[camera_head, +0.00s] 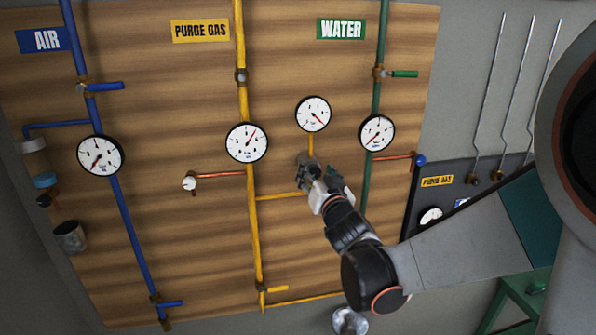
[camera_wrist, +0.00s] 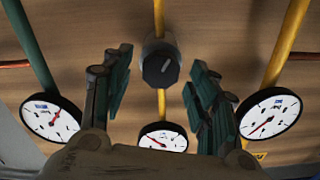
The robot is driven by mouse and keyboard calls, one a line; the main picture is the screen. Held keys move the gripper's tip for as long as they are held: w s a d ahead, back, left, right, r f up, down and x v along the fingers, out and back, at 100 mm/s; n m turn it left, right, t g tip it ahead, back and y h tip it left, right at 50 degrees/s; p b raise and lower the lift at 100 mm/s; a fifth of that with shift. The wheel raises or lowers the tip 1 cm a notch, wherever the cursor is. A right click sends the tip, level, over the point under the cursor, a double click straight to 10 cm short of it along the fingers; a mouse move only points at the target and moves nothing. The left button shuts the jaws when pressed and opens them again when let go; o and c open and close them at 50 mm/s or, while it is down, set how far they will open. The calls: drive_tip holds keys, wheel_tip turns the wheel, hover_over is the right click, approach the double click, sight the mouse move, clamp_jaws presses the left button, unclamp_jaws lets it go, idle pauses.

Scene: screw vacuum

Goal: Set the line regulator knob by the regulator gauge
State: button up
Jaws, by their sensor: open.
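My gripper (camera_wrist: 160,80) is open, one finger on each side of the knob; I see gaps between fingers and knob. In the head view my gripper (camera_head: 312,172) is at the wall panel and largely hides the knob. The regulator gauge (camera_head: 313,114) is a white dial just above it, its red needle pointing to the lower right. It also shows, inverted, in the wrist view (camera_wrist: 162,138) between and beyond the fingers.
The purge gas gauge (camera_head: 247,142) and its yellow pipe (camera_head: 241,55) stand to the left. The water gauge (camera_head: 377,132) and green pipe (camera_head: 380,50) stand to the right. Bare wooden panel (camera_head: 165,100) lies between pipes.

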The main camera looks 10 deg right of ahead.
drive_tip(key=shift+w, duration=0.35)
drive_tip(key=c, duration=1.1)
drive_tip(key=shift+n+b, duration=0.35)
drive_tip(key=shift+n, duration=0.05)
drive_tip(key=n+b, duration=0.3)
drive_tip(key=n, duration=0.1)
drive_tip(key=shift+a+f+n, duration=0.1)
drive_tip(key=shift+n, duration=0.3)
drive_tip(key=n+b, duration=0.1)
drive_tip(key=n, duration=0.1)
drive_tip(key=n+b, duration=0.1)
drive_tip(key=n, duration=0.2)
drive_tip(key=shift+s+a, duration=0.1)
drive_tip(key=shift+s, duration=0.1)
drive_tip(key=shift+n, duration=0.3)
